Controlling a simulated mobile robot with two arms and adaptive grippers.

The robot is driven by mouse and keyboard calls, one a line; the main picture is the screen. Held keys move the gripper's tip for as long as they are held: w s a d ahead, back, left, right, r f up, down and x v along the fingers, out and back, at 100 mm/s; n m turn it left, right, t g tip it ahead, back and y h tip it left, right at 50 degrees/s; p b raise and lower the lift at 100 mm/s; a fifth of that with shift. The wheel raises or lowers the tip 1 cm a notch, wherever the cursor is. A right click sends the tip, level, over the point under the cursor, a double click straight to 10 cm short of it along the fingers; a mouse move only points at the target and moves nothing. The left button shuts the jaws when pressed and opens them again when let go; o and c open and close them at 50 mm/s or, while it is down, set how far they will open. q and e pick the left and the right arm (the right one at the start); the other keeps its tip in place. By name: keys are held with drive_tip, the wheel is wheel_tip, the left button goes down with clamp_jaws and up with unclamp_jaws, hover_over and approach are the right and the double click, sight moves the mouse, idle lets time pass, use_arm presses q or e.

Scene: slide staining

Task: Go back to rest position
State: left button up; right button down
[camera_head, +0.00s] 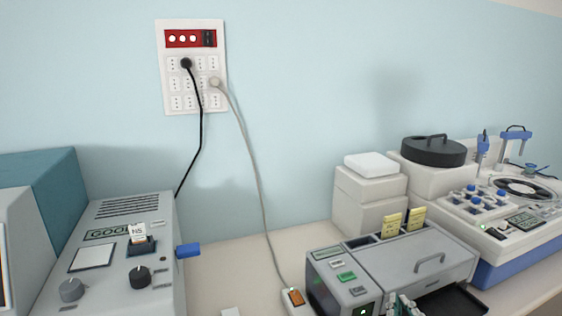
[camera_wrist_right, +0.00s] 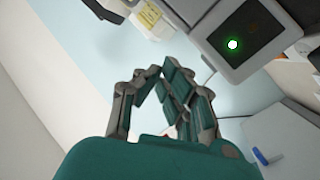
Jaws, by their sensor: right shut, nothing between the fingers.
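My left gripper is not in either view.
A grey device with knobs (camera_head: 110,255) stands at the left. White boxes (camera_head: 370,195) and a blue-and-white device (camera_head: 500,215) stand at the right. A cable runs from the wall socket panel (camera_head: 192,68) to a small switch (camera_head: 293,298). Bare table (camera_head: 235,265) lies between the devices.

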drive_tip(key=s+d+f+m+g, duration=0.1)
drive_tip(key=s+f+g, duration=0.35)
drive_tip(key=f, duration=0.35)
drive_tip(key=s+f+m+g, duration=0.1)
drive_tip(key=s+f+g, duration=0.3)
drive_tip(key=s+f, duration=0.25)
drive_tip(key=s+a+f+g+y, duration=0.25)
drive_tip(key=s+f+g, duration=0.45)
drive_tip(key=s, duration=0.6)
wheel_tip(320, 180, down, 28)
drive_tip(key=s, duration=0.1)
drive_tip(key=s+d+f+g, duration=0.1)
drive_tip(key=s+d+f, duration=0.1)
drive_tip(key=s+f, duration=1.3)
drive_tip(key=shift+s+d+f+n, duration=0.15)
drive_tip(key=shift+s+f+n, duration=0.25)
drive_tip(key=shift+s, duration=0.55)
drive_tip(key=shift+g, duration=0.25)
